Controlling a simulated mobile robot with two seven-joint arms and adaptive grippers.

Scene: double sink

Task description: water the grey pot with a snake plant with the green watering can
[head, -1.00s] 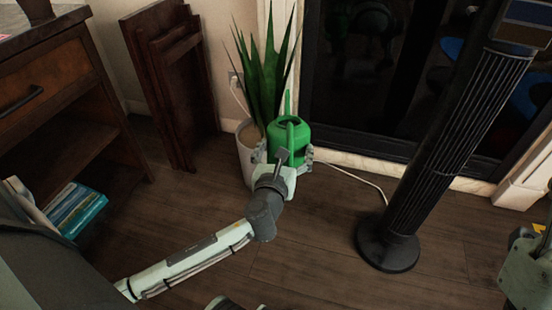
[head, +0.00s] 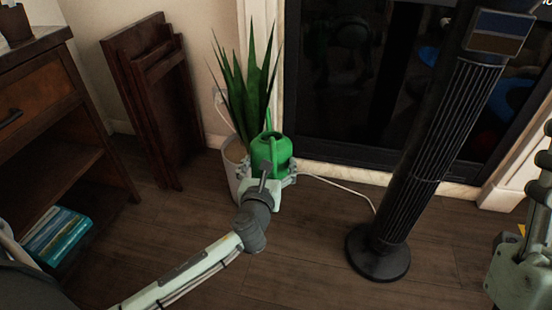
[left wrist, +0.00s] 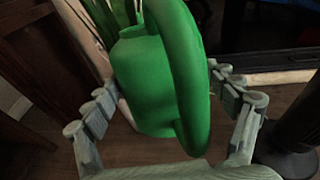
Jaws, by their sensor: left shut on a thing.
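The green watering can (head: 279,156) is held by my left gripper (head: 270,181), just in front of the grey pot and overlapping its right side in the head view. In the left wrist view the can (left wrist: 150,85) fills the middle, with its handle toward the camera and a finger of my left gripper (left wrist: 165,105) on each side. The can looks about upright. The pale grey pot (head: 231,178) stands on the floor with a tall snake plant (head: 247,95) in it. The pot is partly hidden by the can and gripper. Part of my right arm shows at the right edge; its fingers cannot be made out.
A black ribbed column on a round base (head: 378,254) stands to the right. A white cord (head: 345,183) runs along the floor. Dark folded wooden panels (head: 155,100) lean on the wall at left, beside a wooden cabinet (head: 50,110) with books (head: 58,236). Floor between is clear.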

